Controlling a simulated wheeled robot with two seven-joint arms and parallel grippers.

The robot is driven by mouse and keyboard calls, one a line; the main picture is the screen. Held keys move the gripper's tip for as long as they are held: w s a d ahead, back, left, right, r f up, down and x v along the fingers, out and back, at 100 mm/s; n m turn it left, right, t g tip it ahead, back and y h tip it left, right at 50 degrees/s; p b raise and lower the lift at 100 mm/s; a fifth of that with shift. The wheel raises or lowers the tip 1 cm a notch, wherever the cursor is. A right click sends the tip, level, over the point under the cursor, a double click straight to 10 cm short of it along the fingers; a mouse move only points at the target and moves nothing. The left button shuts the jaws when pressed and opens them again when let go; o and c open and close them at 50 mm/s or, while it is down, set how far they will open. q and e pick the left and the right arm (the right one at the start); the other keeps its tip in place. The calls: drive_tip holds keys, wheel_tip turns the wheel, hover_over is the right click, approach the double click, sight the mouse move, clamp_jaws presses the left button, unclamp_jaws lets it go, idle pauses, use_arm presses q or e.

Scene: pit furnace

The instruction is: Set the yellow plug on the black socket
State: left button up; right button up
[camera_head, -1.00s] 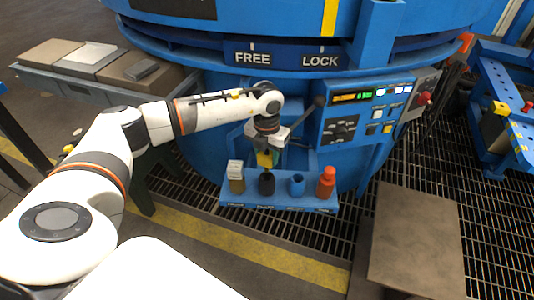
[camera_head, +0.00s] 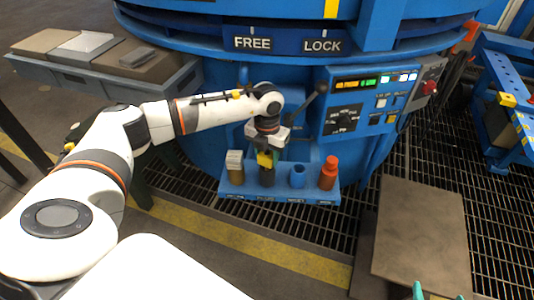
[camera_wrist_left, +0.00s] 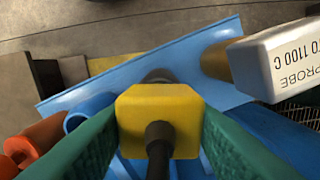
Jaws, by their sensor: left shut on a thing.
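My left gripper (camera_head: 266,153) is shut on the yellow plug (camera_head: 264,160), directly over the black socket (camera_head: 267,178) on the blue rack. In the left wrist view the yellow plug (camera_wrist_left: 160,100) sits between green fingers, with a dark cable coming from it toward the camera. A dark part of the socket (camera_wrist_left: 158,76) shows just behind the plug. The plug hides most of the socket there, so I cannot tell whether they touch. Two teal fingertips of my right gripper (camera_head: 438,294) show apart at the bottom edge, with nothing seen between them.
On the blue rack (camera_head: 235,190), a white-topped probe (camera_head: 234,162) stands left of the socket. A blue cup (camera_head: 298,175) and a red-orange bottle (camera_head: 328,173) stand to its right. The furnace's control panel (camera_head: 365,105) rises behind. A flat plate (camera_head: 420,230) lies to the right.

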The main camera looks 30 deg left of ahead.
use_arm(q)
drive_tip(key=shift+f, duration=0.35)
use_arm(e)
drive_tip(key=shift+w+a+r+t+y, duration=0.15)
drive_tip(key=shift+w+a+r+t, duration=0.05)
drive_tip(key=shift+w+r+t, duration=0.2)
drive_tip(key=shift+w+a+r+t+y, duration=0.15)
drive_tip(key=shift+w+r+t, duration=0.15)
drive_tip(key=shift+r, duration=0.15)
drive_tip(key=shift+s+f, duration=0.15)
drive_tip(key=shift+s+d+f+g, duration=0.25)
drive_tip(key=shift+s+f+g, duration=0.1)
drive_tip(key=shift+f+g, duration=0.15)
idle(0.5)
drive_tip(key=shift+s+d+f+g, duration=0.15)
drive_tip(key=shift+s+f+g, duration=0.1)
drive_tip(key=shift+g, duration=0.05)
use_arm(q)
drive_tip(key=shift+f, duration=0.25)
use_arm(e)
drive_tip(key=shift+w+a+r+t, duration=0.25)
drive_tip(key=shift+w+r+t, duration=0.05)
drive_tip(key=shift+r+t, duration=0.1)
idle(0.4)
